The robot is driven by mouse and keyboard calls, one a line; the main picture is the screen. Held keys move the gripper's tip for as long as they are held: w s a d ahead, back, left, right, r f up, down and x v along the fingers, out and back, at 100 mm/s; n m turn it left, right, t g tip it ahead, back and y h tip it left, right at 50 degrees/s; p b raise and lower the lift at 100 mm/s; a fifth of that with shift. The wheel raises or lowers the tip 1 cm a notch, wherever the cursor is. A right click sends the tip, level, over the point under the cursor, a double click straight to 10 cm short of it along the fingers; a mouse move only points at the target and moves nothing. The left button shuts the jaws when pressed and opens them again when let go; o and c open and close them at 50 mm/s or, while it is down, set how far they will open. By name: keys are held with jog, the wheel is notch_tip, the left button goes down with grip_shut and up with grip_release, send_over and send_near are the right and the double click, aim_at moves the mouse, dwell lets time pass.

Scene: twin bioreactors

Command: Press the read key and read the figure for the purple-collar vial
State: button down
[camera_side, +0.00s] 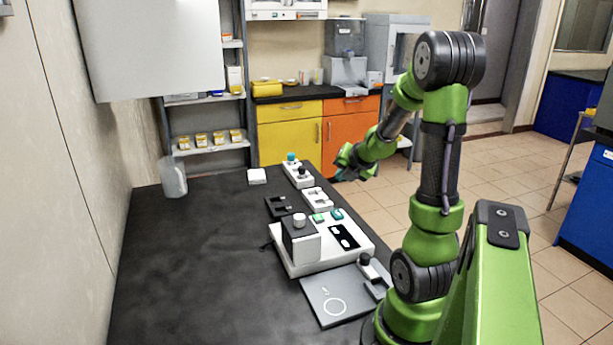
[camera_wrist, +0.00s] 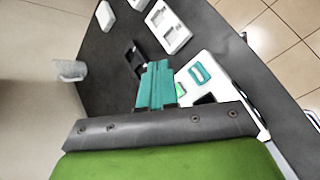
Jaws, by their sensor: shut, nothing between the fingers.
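The white reader (camera_side: 300,265) stands on the black bench, with a dark display (camera_side: 344,236) whose pale marks are too small to read. A green key (camera_side: 318,217) and a teal key (camera_side: 336,213) sit on its top; both also show in the wrist view, green (camera_wrist: 181,91) and teal (camera_wrist: 199,73). I cannot tell which is the read key. A small vial with a dark, perhaps purple, top (camera_side: 301,172) stands in the white rack at the back, near a blue-topped one (camera_side: 291,157).
A white slotted holder (camera_side: 317,198) and a black one (camera_side: 279,206) lie behind the reader. A grey plate (camera_side: 322,315) with a dark-topped piece (camera_side: 365,260) is in front. A jug (camera_side: 172,178) stands at the back left. The bench's left part is clear.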

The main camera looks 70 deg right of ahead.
aim_at(339, 214)
dwell(0.4)
jog(key=shift+f, duration=4.35)
jog(key=shift+f, duration=0.45)
jog(key=shift+f, duration=0.4)
jog(key=shift+r, duration=0.85)
